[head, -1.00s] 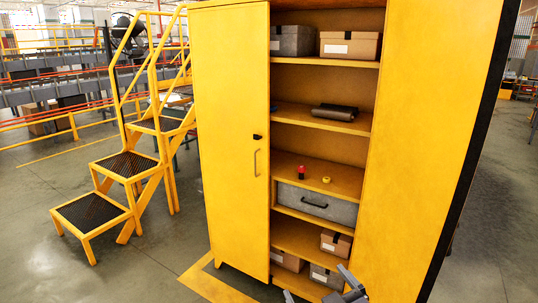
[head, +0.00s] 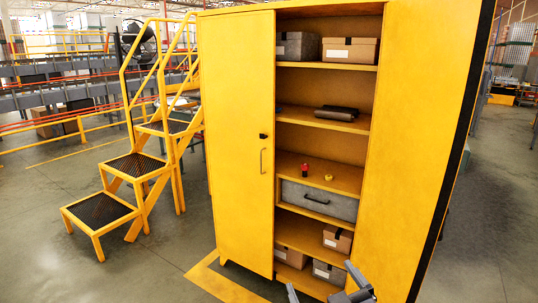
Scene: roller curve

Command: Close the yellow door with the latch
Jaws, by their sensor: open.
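A tall yellow cabinet stands in the middle of the head view. Its left yellow door (head: 240,190) covers the left half and carries a small black latch (head: 263,136) and a vertical handle (head: 263,161). A yellow panel, seemingly the right door (head: 422,130), stands swung open at the right, leaving the shelves exposed. My gripper (head: 320,296) is at the bottom edge, in front of the lower shelves. Its fingers are apart with nothing visible between them. It is below the latch and to its right, touching neither door as far as I can see.
The shelves hold boxes (head: 350,50), a dark roll (head: 337,112), a grey drawer (head: 318,200) and small red and yellow items. Yellow steps (head: 135,165) stand at the left. Open floor (head: 130,270) lies at the front left, and more at the right.

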